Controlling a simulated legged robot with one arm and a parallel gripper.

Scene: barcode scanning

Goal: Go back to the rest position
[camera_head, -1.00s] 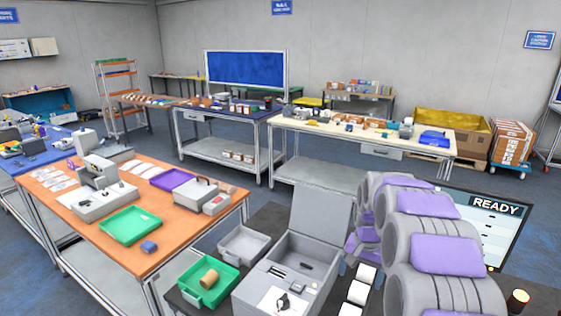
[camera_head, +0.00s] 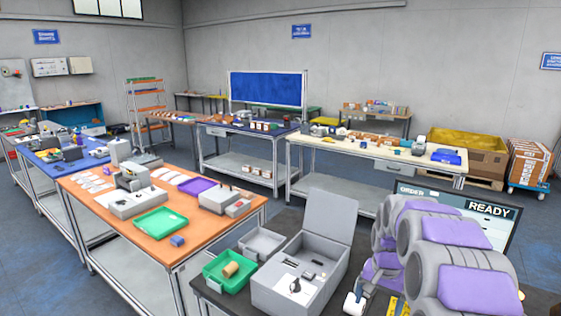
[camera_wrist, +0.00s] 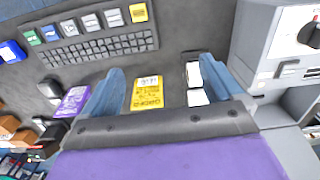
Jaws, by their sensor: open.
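My gripper (camera_wrist: 165,95) shows in the wrist view with its two blue fingers spread apart. No object is held between them. Beyond the fingers a yellow card (camera_wrist: 147,93) and some white labels (camera_wrist: 194,80) lie on the dark table. In the head view my grey and purple arm is folded at the lower right, and the gripper's fingertips are not clear there.
An open grey case (camera_head: 300,275) stands beside my arm, with a green tray (camera_head: 228,270) holding a brown roll to its left. A screen reading READY (camera_head: 490,211) stands behind the arm. A keyboard (camera_wrist: 97,47) and a purple box (camera_wrist: 72,101) show in the wrist view. An orange-topped table (camera_head: 180,244) stands left.

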